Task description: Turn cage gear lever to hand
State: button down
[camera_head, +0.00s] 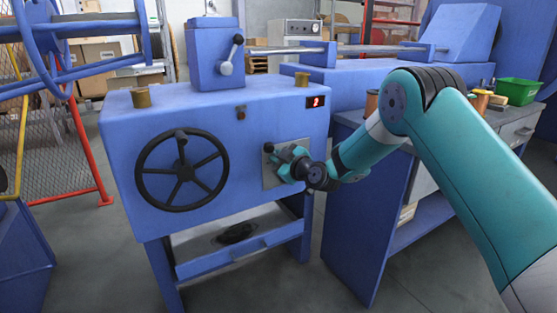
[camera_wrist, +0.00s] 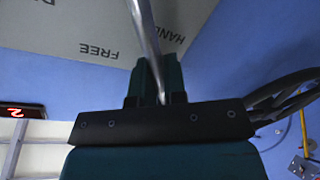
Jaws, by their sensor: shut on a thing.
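The cage gear lever shows in the wrist view as a thin grey metal rod (camera_wrist: 145,28). It runs from the top edge down between my gripper's (camera_wrist: 157,72) two dark teal fingers, which are shut on it. The grey lever plate (camera_wrist: 60,28) is behind it, with upside-down labels FREE, HAND and one cut off starting with D. The rod crosses between FREE and HAND. In the head view my gripper (camera_head: 283,164) is at the plate (camera_head: 268,184) on the blue gearbox front, hiding most of the lever. The lever's pivot is not in the wrist view.
A black handwheel (camera_head: 183,170) is left of the plate on the gearbox (camera_head: 130,125). A red display reading 2 (camera_head: 316,102) is above right. Another lever (camera_head: 232,55) stands on top. A blue bench (camera_head: 350,215) is close on the right, beneath my arm.

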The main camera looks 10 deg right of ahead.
jog(key=shift+f, duration=0.1)
jog(key=c, duration=1.2)
grip_release()
jog(key=shift+a, duration=0.1)
jog(key=b+v, duration=0.1)
jog(key=v, duration=1.6)
jog(key=shift+s+b, duration=0.2)
jog(key=shift+b, duration=0.2)
